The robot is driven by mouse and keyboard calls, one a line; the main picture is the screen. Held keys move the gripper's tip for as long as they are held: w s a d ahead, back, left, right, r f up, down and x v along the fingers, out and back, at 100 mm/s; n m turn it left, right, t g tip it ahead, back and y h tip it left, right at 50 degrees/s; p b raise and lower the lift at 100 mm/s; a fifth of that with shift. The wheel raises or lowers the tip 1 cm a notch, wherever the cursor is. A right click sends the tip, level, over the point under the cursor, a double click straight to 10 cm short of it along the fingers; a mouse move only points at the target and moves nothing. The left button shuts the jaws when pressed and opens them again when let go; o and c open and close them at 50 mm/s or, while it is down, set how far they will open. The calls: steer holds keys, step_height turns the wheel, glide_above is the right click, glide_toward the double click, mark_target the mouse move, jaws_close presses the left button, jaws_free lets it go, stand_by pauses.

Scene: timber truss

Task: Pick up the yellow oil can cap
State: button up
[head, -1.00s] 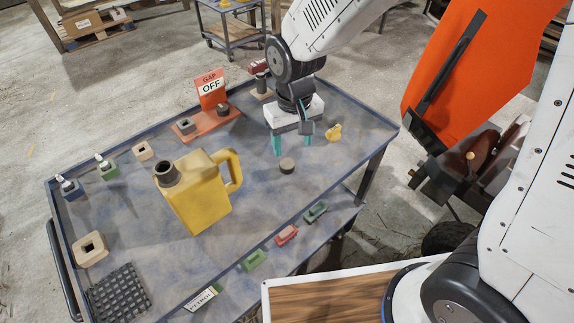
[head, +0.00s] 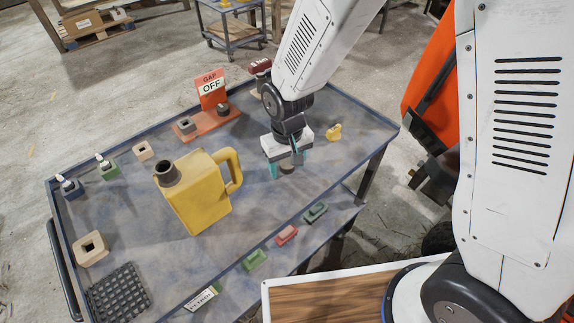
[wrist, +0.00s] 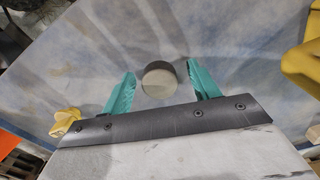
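The yellow oil can (head: 203,195) stands upright on the cart top, its dark round neck (head: 167,174) open. I cannot tell how far the fingertips are above the cart surface. The can's edge shows at the right of the wrist view (wrist: 303,65).
A small yellow object (head: 334,132) lies right of my gripper. A red "GAP OFF" sign (head: 211,90) on a base stands behind. Wooden blocks, small bottles and a black grid mat (head: 118,293) sit along the left.

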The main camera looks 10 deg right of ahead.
steer(key=c, duration=1)
steer(key=shift+c, duration=0.2)
steer(key=shift+r, duration=0.15)
